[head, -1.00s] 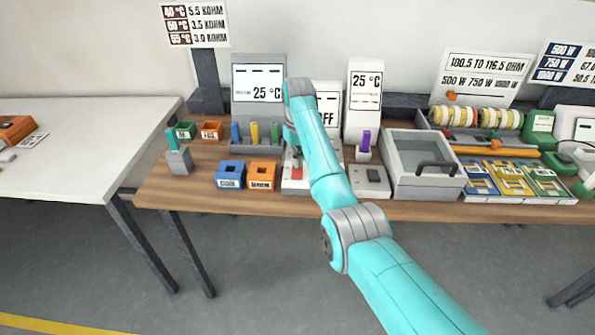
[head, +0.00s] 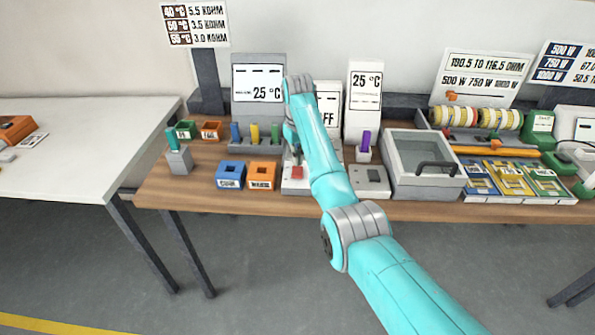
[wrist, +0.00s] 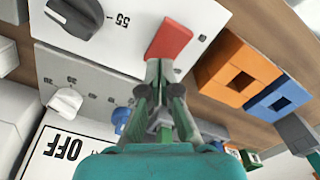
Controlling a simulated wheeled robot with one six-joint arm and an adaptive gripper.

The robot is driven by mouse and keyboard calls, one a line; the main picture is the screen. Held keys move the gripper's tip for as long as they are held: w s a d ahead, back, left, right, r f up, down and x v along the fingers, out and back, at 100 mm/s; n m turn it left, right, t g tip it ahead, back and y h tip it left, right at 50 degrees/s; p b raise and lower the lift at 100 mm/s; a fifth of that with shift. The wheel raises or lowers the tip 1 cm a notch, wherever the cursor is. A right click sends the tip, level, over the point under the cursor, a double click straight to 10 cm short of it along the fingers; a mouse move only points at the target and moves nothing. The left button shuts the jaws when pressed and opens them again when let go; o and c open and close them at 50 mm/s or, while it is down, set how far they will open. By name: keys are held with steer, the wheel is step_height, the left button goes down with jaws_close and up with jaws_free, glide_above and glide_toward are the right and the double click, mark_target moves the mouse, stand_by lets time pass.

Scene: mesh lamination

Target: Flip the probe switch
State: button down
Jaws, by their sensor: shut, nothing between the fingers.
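A red rocker switch (wrist: 170,40) sits on a white panel (wrist: 115,30) in the wrist view, beside a black knob (wrist: 75,15) near the mark 55. The red switch also shows in the head view (head: 297,173), on the front of the white unit below my wrist. My gripper (wrist: 158,70) is shut and empty, its fingertips at the near end of the red switch. I cannot tell whether they touch it. In the head view my arm hides part of the unit behind it, and the gripper (head: 296,158) is small there.
A blue bin (head: 230,175) and an orange bin (head: 262,175) stand just left of the unit. A grey box with a black knob (head: 372,175) and a grey tray with a handle (head: 405,185) stand to its right. A sign reading OFF (wrist: 65,150) is near my gripper.

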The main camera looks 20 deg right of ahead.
mark_target(298, 168)
steer(key=shift+r, duration=2.7)
